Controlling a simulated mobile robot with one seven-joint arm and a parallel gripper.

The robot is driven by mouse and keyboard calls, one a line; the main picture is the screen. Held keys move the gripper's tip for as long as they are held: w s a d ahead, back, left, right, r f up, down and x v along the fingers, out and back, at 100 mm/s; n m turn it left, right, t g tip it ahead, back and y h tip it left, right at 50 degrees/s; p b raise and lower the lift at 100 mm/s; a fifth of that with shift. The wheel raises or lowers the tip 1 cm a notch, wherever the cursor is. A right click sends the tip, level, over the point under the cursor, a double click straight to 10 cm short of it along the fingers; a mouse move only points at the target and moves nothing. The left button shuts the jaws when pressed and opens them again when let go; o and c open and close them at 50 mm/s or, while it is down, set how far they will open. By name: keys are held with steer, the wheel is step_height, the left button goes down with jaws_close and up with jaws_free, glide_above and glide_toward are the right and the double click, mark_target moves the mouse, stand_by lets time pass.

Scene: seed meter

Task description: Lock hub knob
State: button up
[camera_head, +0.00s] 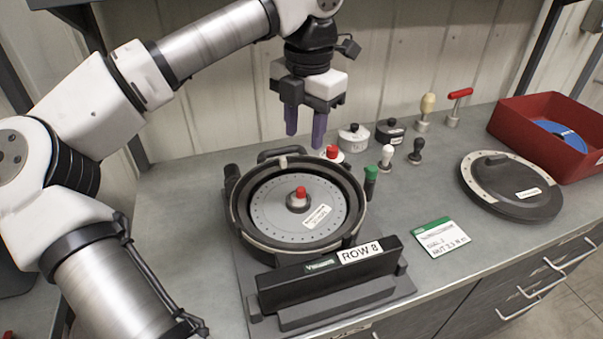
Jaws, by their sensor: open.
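The seed meter housing (357,205) stands on the bench with its round front facing up and is labelled ROW 8. A pale grey disc (270,205) with a ring of small holes lies inside it. The hub knob (299,199), grey with a red top, sits at the disc's centre; its locked state cannot be told. My gripper (305,141) hangs above and behind the housing, fingers pointing down and apart, with nothing between them. It is clear of the hub knob.
Behind the housing stand a red-topped knob (332,152), two lidded pots (354,138) (389,132) and several handled tools. A green-capped item (371,178) is close to its right side. A card (441,238), a dark round cover (512,192) and a red bin (538,110) are further right.

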mark_target(301, 189)
steer(key=f+p, duration=0.1)
steer(key=f, duration=0.7)
steer(key=f+p, duration=0.1)
steer(key=f, duration=0.4)
steer(key=shift+a+p, duration=0.25)
steer(key=shift+p, duration=0.05)
steer(key=shift+w, duration=0.1)
jaws_close()
